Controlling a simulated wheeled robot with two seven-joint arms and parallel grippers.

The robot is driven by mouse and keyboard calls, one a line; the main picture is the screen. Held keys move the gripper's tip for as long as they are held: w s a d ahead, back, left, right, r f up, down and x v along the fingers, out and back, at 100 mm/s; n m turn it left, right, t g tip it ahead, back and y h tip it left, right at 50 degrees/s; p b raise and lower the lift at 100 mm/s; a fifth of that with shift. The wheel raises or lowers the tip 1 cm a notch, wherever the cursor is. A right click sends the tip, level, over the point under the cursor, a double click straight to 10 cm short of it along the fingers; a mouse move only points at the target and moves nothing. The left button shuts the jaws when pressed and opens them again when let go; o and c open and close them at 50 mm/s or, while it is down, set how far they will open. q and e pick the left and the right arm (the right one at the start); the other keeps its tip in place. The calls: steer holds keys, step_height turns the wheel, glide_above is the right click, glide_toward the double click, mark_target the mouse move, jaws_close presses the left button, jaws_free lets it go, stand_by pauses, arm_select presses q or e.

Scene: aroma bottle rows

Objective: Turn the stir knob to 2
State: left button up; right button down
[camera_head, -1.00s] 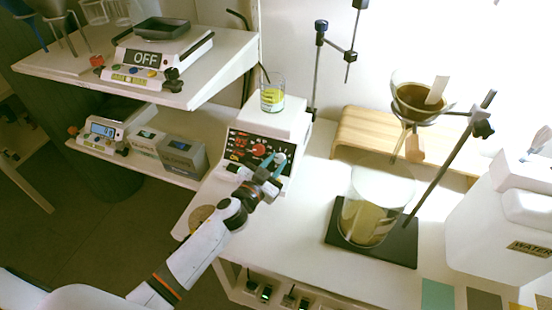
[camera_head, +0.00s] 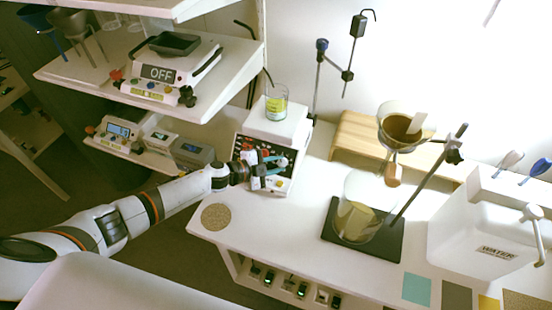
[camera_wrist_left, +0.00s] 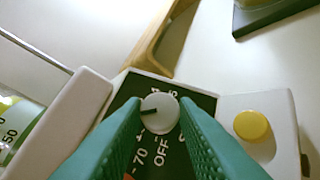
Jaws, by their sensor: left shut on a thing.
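The stir knob (camera_wrist_left: 160,113) is a round grey-white dial with a dark pointer line, on the dark front panel of the white stirrer (camera_head: 277,128). In the left wrist view its pointer aims left, and the gripper partly hides the numbers around it. My left gripper (camera_head: 279,161) is at the panel, its teal fingers closed on either side of the knob. The fingers also show in the left wrist view (camera_wrist_left: 160,130). A beaker with yellow liquid (camera_head: 276,104) stands on top of the stirrer. My right gripper is not in view.
A yellow button (camera_wrist_left: 251,125) sits beside the panel. A shelf with a balance reading OFF (camera_head: 170,70) is at upper left. A large beaker (camera_head: 358,215) stands on a black stand base (camera_head: 388,245) to the right, under a funnel (camera_head: 402,128). The bench front is mostly clear.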

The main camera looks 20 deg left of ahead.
arm_select(q)
steer(key=shift+w+r+m+g+p, duration=0.1)
steer(key=shift+r+m+g+p, duration=0.05)
steer(key=shift+m+g+p, duration=0.8)
steer(key=shift+m, duration=0.25)
steer(key=o, duration=1)
steer(key=v, duration=1.2)
steer(key=shift+b, duration=0.3)
